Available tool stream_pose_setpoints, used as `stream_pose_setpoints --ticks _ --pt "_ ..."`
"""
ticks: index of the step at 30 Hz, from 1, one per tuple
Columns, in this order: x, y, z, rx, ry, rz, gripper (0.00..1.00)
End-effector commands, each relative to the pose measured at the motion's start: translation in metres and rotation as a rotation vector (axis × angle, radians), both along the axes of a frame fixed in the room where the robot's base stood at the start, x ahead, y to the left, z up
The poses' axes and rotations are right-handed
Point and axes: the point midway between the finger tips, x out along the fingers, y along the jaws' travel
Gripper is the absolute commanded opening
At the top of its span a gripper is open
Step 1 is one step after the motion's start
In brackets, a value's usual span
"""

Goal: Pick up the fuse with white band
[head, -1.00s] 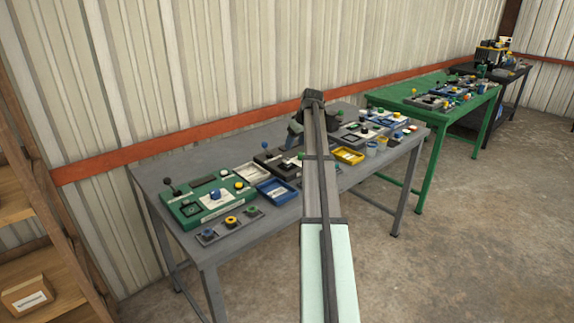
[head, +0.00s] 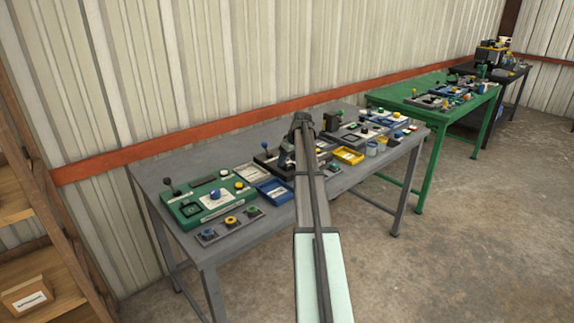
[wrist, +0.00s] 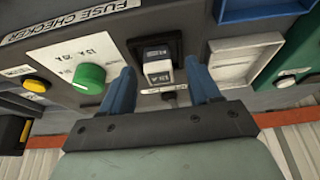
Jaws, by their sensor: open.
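In the wrist view, a small block-shaped fuse (wrist: 158,70) with a white band and dark ends stands in a black square socket on the grey fuse checker (wrist: 60,60). My gripper (wrist: 159,66) is open, with one blue finger on each side of the fuse. I cannot tell whether either finger touches it. In the head view, my arm hides the fuse and part of the dark checker (head: 263,161) on the grey table.
A green knob (wrist: 89,77) and a yellow button (wrist: 36,85) sit left of the socket, and a pale recessed tray (wrist: 233,65) sits right. In the head view, a green panel (head: 183,213), blue tray (head: 274,191) and yellow tray (head: 347,155) stand nearby.

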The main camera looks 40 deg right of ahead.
Motion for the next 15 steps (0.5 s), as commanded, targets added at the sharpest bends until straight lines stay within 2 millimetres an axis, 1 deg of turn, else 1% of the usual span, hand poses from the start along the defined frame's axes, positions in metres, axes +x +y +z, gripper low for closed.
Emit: stream_pose_setpoints --ticks 5,15 --pt "-0.0002 -0.0001 0.0004 0.000 0.000 0.000 0.61" --pt "-0.0003 -0.0001 0.0007 0.000 -0.001 0.000 0.28"
